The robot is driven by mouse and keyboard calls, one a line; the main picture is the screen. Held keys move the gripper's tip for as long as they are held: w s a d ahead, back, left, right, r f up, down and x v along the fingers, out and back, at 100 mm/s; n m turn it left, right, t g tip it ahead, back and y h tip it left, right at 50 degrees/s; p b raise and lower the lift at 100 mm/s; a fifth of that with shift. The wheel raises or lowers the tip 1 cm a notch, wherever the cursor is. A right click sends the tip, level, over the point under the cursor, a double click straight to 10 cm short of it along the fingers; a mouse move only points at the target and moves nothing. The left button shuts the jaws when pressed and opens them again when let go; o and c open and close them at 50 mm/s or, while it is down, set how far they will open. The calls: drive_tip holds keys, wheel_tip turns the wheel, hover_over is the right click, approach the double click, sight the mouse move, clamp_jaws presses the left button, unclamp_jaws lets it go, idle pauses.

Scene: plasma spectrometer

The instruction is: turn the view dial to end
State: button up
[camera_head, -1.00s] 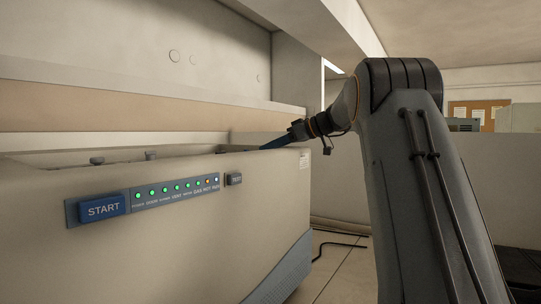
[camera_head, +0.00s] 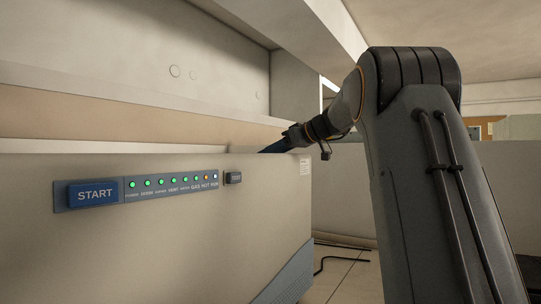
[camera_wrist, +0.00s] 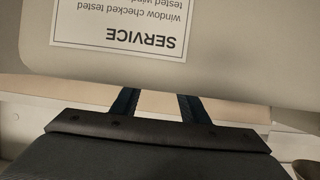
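The view dial is not seen in either view now. The spectrometer (camera_head: 150,245) is a large pale cabinet filling the left of the head view, and its top surface is hidden from this low viewpoint. My gripper (camera_head: 271,147) reaches in from the right, with a blue finger slanting down to the left behind the cabinet's top edge. In the wrist view the two dark blue fingers of my gripper (camera_wrist: 158,104) stand apart. Their tips are hidden behind a pale panel (camera_wrist: 235,45), so whether they hold anything cannot be told.
The cabinet's front has a blue START button (camera_head: 93,194), a row of lit indicators (camera_head: 173,182) and a small dark button (camera_head: 233,178). A white SERVICE label (camera_wrist: 120,25) is on the panel. Dark cables (camera_head: 335,258) lie on the floor right of the cabinet.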

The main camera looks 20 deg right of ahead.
drive_tip(key=shift+s, duration=0.1)
drive_tip(key=b+v, duration=0.2)
drive_tip(key=v, duration=0.5)
drive_tip(key=shift+s+d+r, duration=0.15)
drive_tip(key=shift+s+d, duration=0.05)
drive_tip(key=shift+s, duration=0.05)
drive_tip(key=shift+r, duration=0.1)
idle(0.3)
